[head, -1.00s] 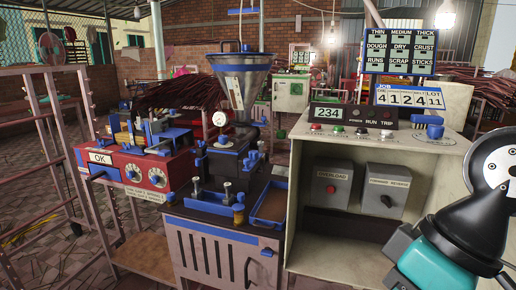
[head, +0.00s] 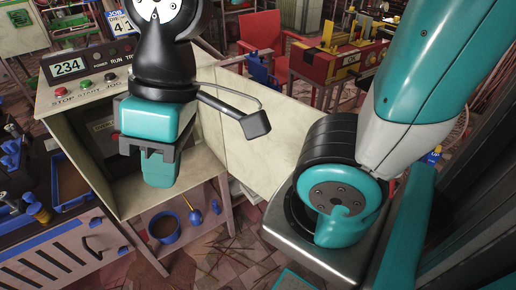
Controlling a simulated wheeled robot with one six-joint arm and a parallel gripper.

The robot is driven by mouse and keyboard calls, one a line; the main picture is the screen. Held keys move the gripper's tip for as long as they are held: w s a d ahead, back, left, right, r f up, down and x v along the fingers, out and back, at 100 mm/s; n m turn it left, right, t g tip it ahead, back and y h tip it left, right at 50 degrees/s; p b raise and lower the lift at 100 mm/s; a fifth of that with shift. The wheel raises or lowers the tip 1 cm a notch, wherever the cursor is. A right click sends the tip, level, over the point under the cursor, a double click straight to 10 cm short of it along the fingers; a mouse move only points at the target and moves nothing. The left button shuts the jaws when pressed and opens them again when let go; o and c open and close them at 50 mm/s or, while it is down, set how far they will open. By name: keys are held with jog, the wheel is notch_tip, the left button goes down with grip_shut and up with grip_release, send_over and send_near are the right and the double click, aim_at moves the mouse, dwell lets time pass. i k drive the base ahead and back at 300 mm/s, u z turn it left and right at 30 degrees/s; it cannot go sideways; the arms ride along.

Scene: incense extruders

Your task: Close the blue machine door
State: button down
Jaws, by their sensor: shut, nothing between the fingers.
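The blue-trimmed machine shows only in part at the left edge. Its slatted grey front panel (head: 62,262) has blue edging and a dark handle; I cannot tell whether it is fully shut. To its right stands a cream control cabinet (head: 60,108) with an open front. A cream panel (head: 243,152), apparently the cabinet's door, stands swung out to the right. My gripper (head: 160,178), teal and black, is shut and empty. In the picture it covers part of the cabinet opening, left of the panel. I cannot tell whether it touches anything.
A blue pot (head: 165,228) sits on a low shelf below the cabinet. A red and yellow machine (head: 340,65) and a red chair (head: 262,35) stand behind. Dry sticks litter the tiled floor (head: 235,258). My own arm and base fill the right side.

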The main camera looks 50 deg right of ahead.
aim_at(262, 163)
jog(key=u, duration=1.9)
jog(key=k, duration=2.85)
jog(key=z, duration=1.05)
